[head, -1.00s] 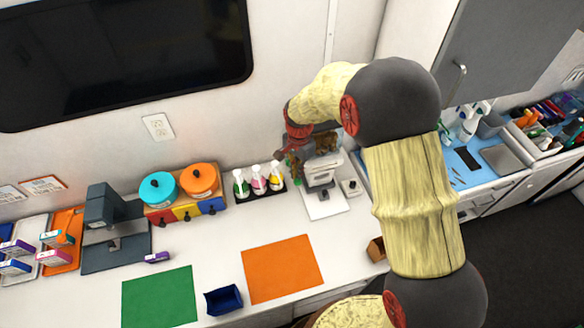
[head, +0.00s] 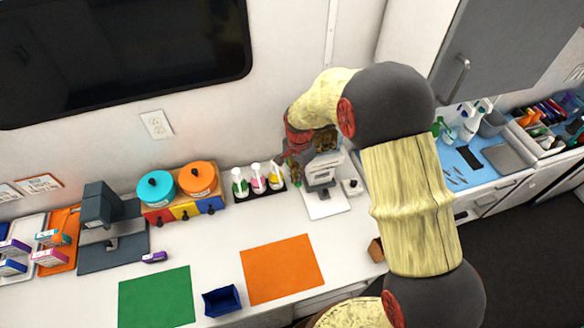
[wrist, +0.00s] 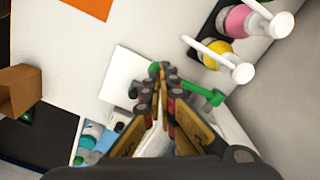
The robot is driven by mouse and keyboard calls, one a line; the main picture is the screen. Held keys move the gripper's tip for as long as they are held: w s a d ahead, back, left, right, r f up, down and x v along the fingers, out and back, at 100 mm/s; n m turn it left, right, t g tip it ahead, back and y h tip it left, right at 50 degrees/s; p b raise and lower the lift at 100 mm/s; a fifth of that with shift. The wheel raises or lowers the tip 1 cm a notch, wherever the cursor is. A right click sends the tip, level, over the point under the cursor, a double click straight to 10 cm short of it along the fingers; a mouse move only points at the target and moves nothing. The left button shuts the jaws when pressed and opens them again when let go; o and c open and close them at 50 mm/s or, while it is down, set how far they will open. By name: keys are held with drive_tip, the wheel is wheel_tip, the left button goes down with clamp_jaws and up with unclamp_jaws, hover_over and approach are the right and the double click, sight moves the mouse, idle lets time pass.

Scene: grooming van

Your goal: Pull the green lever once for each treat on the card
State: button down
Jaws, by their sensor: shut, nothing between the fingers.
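The white treat dispenser (head: 320,172), with brown treats in its top, stands on a white base by the wall. Its green lever (head: 295,172) is on its left side, partly hidden by my gripper. In the wrist view the green lever (wrist: 207,94) shows right of the fingers, with a green end showing left of the fingertips. My gripper (wrist: 162,78) is shut and empty, its fingertips over or against the lever; I cannot tell if they touch. In the head view my gripper (head: 291,160) is at the dispenser's left. I cannot make out which card shows treats.
Pump bottles (head: 257,180) stand close left of my gripper. A small white box (head: 352,187) with a dark top sits right of the dispenser. Orange (head: 282,268) and green (head: 155,297) mats and a blue tray (head: 222,301) lie in front. Two cards (head: 40,183) hang at left.

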drive_tip(key=shift+f+b, duration=1)
drive_tip(key=shift+f, duration=1)
drive_tip(key=shift+r, duration=0.15)
drive_tip(key=shift+r+p, duration=2.05)
drive_tip(key=shift+r, duration=1.6)
drive_tip(key=shift+f, duration=0.15)
drive_tip(key=shift+f+b, duration=2.15)
drive_tip(key=shift+f, duration=1.5)
drive_tip(key=shift+r, duration=0.1)
drive_tip(key=shift+r+p, duration=2.05)
drive_tip(key=shift+r, duration=1.6)
